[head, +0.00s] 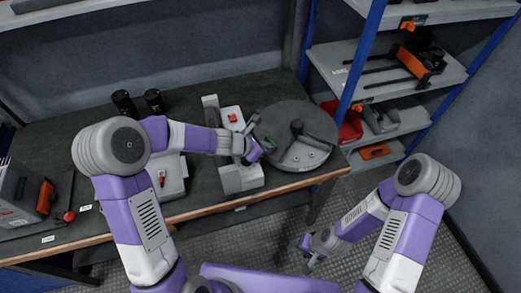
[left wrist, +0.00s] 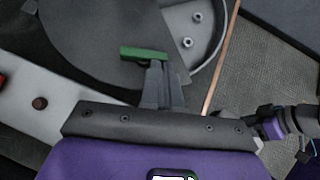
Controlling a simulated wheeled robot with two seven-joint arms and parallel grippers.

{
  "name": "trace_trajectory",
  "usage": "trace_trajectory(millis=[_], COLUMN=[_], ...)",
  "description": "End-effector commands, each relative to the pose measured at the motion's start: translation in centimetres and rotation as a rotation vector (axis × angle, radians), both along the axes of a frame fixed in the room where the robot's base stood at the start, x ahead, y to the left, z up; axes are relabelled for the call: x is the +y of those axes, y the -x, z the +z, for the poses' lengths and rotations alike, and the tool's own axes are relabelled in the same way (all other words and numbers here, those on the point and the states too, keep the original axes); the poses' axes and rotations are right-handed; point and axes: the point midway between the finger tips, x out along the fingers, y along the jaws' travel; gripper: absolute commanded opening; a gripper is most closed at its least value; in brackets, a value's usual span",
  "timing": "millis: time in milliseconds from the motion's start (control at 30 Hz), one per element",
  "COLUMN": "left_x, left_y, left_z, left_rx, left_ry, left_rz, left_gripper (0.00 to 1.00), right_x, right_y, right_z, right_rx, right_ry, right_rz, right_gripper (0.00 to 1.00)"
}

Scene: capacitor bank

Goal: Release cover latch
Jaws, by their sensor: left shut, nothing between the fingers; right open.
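A round grey drum-shaped unit (head: 318,122) lies on the dark bench, right of centre in the head view. Its dark flat cover (left wrist: 85,40) spans the left of the left wrist view, beside an exposed lighter part with two bolts (left wrist: 190,45). My left gripper (head: 258,149) is shut and empty at the drum's left edge. My right gripper (head: 308,255) is open and low, in front of the bench.
A light grey box with a red button (head: 233,118) stands left of the drum, partly behind my left arm. Two black cylinders (head: 123,103) stand at the back. A shelf rack (head: 440,75) with blue posts stands right. The floor (head: 270,230) before the bench is clear.

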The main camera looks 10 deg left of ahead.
Motion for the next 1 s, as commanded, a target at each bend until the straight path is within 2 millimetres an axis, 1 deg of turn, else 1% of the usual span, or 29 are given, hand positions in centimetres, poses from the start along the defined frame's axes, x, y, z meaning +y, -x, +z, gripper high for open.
trace_trajectory(millis=[33,100,400,800,1000], left_x=[-0.6,-1.0,-2.1,-3.4,-3.6], left_y=[0.0,0.1,0.2,-0.3,-0.4], left_z=[-0.2,-0.2,-0.1,0.0,0.0], left_rx=[-0.002,-0.001,0.0,0.0,0.0], left_ry=[0.001,0.002,0.002,0.001,0.001], left_rz=[-0.008,-0.012,-0.012,-0.01,-0.009], left_gripper=[0.0,0.0,0.0,0.0,0.0], right_x=[0.0,0.0,0.0,0.0,0.0], right_y=[0.0,0.0,0.0,0.0,0.0], right_z=[-0.5,-0.8,-1.5,-1.8,-1.8], right_rx=[0.0,0.0,0.0,0.0,0.0], right_ry=[0.0,0.0,0.0,0.0,0.0], right_rz=[0.0,0.0,0.0,0.0,0.0], right_gripper=[0.56,0.56,0.56,0.56,0.56])
